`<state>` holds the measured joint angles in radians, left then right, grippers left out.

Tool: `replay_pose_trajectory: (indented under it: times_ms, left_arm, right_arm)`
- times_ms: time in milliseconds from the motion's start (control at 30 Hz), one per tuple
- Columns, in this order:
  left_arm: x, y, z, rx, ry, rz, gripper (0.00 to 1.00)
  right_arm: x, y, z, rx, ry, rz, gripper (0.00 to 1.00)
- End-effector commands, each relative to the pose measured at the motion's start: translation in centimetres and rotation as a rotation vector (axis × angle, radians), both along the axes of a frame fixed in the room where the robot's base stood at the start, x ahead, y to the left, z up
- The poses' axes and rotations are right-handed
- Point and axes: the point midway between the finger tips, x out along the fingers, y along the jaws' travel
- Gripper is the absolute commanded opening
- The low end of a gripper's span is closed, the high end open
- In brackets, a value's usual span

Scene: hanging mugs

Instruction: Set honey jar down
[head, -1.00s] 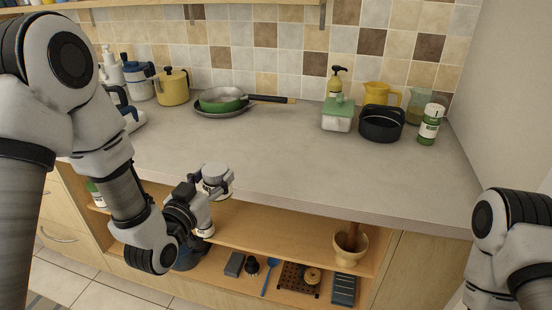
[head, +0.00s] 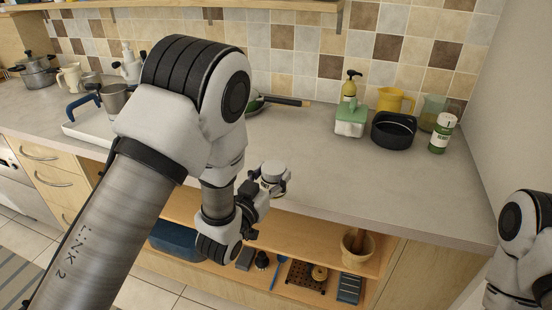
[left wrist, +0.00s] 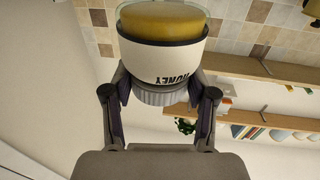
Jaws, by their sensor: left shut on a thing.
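The honey jar (left wrist: 165,58) has a white label reading HONEY, a grey ribbed lid and amber content. It appears upside down in the left wrist view. My left gripper (left wrist: 160,82) is shut on it, with a finger on each side near the lid. In the head view the jar (head: 273,172) shows as a small pale top in my left gripper (head: 268,184), in front of or over the counter's front edge. I cannot tell its height there. The gripper's fingers are partly hidden. My right arm shows at the right edge, but its gripper is out of view.
The grey counter (head: 340,175) has clear room in its middle. Below, an open shelf (head: 325,238) holds a mortar (head: 356,245).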

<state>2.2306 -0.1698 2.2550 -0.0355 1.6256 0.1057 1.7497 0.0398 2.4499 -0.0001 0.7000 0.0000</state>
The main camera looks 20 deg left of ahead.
Motion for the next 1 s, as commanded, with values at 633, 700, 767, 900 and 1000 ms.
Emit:
replay_pose_trajectory:
  times_ms: [633, 700, 767, 900, 1000]
  left_arm:
    - [10.7, 3.2, -4.7, 0.001, 0.001, 0.001, 0.12]
    - [10.7, 3.2, -4.7, 0.001, -0.001, 0.001, 0.12]
    - [10.7, 3.2, -4.5, 0.001, -0.001, 0.001, 0.12]
    - [10.7, 3.2, -4.7, 0.001, 0.000, 0.001, 0.12]
    - [10.7, 3.2, -5.0, 0.001, 0.000, 0.000, 0.12]
  right_arm:
    - [0.0, 0.0, -2.6, 0.000, 0.000, 0.000, 0.54]
    - [0.0, 0.0, -2.5, 0.000, 0.000, 0.000, 0.54]
    - [0.0, 0.0, -2.3, 0.000, 0.000, 0.000, 0.54]
    - [0.0, 0.0, -2.4, 0.000, 0.000, 0.000, 0.54]
    - [0.0, 0.0, -2.8, 0.000, 0.000, 0.000, 0.54]
